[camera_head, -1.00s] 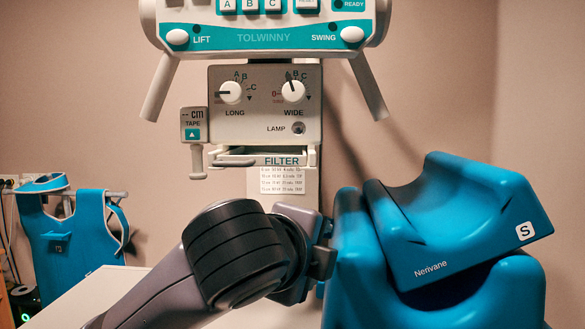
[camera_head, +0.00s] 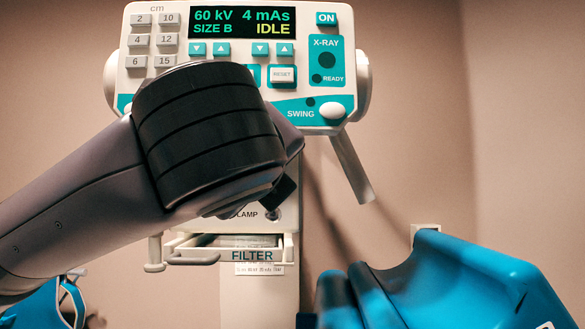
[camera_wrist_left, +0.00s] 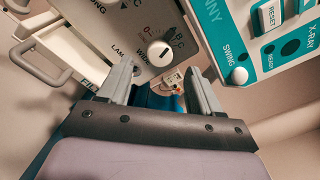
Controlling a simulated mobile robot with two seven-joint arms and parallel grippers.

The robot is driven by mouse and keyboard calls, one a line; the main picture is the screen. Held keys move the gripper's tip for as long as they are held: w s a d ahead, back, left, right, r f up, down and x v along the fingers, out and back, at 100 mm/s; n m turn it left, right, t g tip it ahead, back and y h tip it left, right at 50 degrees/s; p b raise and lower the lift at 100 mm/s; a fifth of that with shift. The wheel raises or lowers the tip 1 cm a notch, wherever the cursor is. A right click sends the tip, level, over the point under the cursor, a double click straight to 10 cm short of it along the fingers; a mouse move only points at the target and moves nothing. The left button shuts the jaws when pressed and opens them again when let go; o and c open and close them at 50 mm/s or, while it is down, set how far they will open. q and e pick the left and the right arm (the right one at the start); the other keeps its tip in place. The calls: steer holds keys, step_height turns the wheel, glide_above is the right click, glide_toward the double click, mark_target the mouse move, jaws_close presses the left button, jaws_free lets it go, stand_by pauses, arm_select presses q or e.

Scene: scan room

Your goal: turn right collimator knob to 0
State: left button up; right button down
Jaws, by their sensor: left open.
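The right collimator knob, marked WIDE (camera_wrist_left: 159,53), is a round white dial in the left wrist view, ringed by a scale with letters. I cannot read its setting surely. My left gripper (camera_wrist_left: 161,82) is open, its two grey fingers spread to either side below the knob in that view. It looks empty, and I cannot tell any contact. In the head view my left arm covers both knobs and most of the collimator panel (camera_head: 240,225); the fingers are hidden there. My right gripper is out of view.
The control console (camera_head: 240,50), reading 60 kV, 4 mAs, SIZE B, IDLE, is above. Angled handles flank the head.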

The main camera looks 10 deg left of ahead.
arm_select(q)
steer(key=w, duration=0.1)
steer(key=w+p, duration=0.1)
steer(key=w, duration=0.3)
steer(key=shift+w+a, duration=0.1)
steer(key=shift+a, duration=0.3)
steer(key=c, duration=1)
steer(key=shift+c, duration=0.2)
steer(key=shift+f, duration=0.1)
